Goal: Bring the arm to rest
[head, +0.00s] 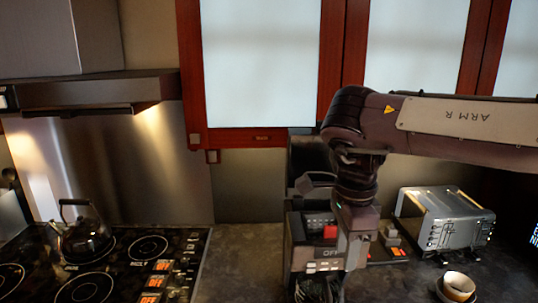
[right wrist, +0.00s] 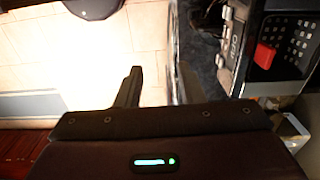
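My right arm comes in from the right in the head view, its forearm level and its wrist bent downward. My right gripper (head: 320,290) hangs low at the bottom edge of the head view, in front of the dark appliance on the counter. In the right wrist view the two fingers of my right gripper (right wrist: 158,80) stand apart with pale floor tiles showing between them, and nothing is held. My left gripper is not in view.
The dark appliance (head: 298,225) with a red part stands on the counter (head: 245,250). A silver toaster (head: 452,222) and small bowl (head: 458,286) stand to the right. A kettle (head: 82,235) sits on the stove (head: 120,270) at left. Red-framed cabinets (head: 260,60) hang above.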

